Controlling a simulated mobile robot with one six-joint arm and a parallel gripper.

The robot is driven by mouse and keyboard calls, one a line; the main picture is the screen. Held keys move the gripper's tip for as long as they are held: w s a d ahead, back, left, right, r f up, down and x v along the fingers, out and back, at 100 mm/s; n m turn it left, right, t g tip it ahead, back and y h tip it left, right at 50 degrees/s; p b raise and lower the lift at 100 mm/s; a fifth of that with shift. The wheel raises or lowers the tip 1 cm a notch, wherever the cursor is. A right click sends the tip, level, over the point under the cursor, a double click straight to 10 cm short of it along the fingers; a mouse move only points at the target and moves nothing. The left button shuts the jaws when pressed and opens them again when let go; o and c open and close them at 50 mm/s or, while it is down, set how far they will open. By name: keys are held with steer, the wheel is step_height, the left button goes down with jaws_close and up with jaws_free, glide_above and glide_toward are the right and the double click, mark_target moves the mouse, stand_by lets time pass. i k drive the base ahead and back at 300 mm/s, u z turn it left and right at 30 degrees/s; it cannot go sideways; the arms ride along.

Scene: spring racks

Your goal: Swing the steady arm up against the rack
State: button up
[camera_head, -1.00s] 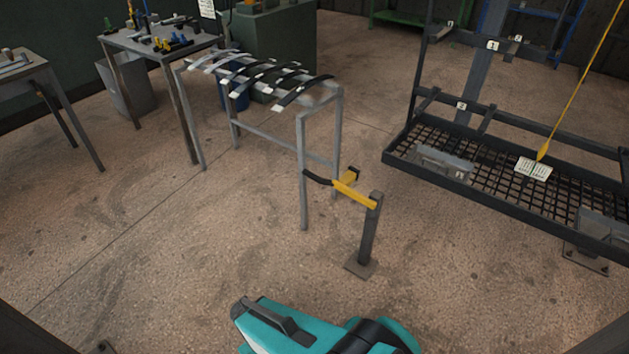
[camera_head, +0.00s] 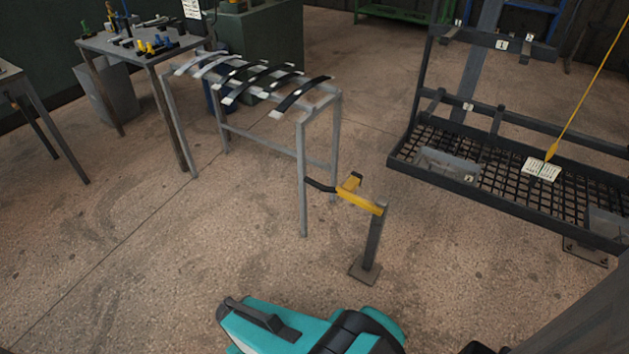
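The steady arm (camera_head: 360,202) is a yellow bar on top of a short grey post (camera_head: 373,243) that stands on a floor plate. A black curved piece reaches left from its free end, close to the front leg of a grey metal stand. The arm points left, away from the rack (camera_head: 395,161), a dark frame with a mesh shelf on the right. A clear floor gap separates post and rack. My teal and black arm (camera_head: 290,332) shows at the bottom edge, in front of the post and apart from it. I cannot make out my gripper's fingers.
The grey stand (camera_head: 304,180) holds several dark and light leaf strips (camera_head: 262,80) on top. A table (camera_head: 150,55) with small tools stands behind it on the left. A yellow pointed rod (camera_head: 575,110) hangs over a white card (camera_head: 542,168) at the rack. The front floor is open.

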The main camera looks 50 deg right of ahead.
mark_target(355, 180)
steer(key=u, duration=0.2)
steer(key=i, duration=1.05)
steer(key=z, duration=0.05)
